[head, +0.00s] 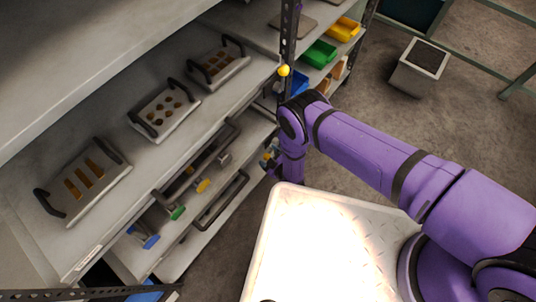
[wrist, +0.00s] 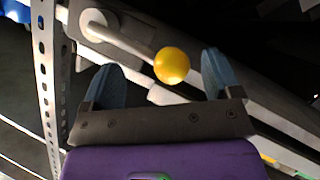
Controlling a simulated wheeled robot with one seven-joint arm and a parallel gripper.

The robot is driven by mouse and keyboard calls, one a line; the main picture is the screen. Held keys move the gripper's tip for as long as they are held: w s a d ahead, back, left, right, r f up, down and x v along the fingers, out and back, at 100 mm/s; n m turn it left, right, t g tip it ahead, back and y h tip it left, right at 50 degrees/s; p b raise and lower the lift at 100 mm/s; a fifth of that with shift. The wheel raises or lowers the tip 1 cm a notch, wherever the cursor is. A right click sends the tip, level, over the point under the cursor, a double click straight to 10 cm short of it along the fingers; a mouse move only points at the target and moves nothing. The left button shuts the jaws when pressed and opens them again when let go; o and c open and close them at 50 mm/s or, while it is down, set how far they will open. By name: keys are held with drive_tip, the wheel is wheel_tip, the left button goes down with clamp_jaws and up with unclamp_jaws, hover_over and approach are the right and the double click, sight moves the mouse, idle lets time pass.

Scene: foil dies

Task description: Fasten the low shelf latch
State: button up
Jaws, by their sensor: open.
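In the wrist view a latch shows as a pale round pivot (wrist: 97,24) beside the perforated post, with a bar running right from it and a yellow ball knob (wrist: 172,65). My gripper (wrist: 170,75) is open, with one blue finger on each side of the knob. The fingers do not visibly touch it. In the head view my gripper (head: 270,160) is low at the shelf front, small and partly hidden by my purple arm. Another yellow ball (head: 284,71) shows higher up, at the dark perforated post. Whether the low latch's bar is seated cannot be told.
The shelf carries grey trays (head: 166,113) with dark handles. Drawers with long handles (head: 220,200) and coloured knobs lie below. Green (head: 320,53) and yellow bins stand beyond the post (head: 289,30). A grey box (head: 420,67) stands on the open floor at right.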

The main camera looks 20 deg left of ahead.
drive_tip(key=shift+w+a+f, duration=0.25)
drive_tip(key=shift+w+a, duration=0.2)
drive_tip(key=shift+d, duration=0.1)
drive_tip(key=c, duration=1.3)
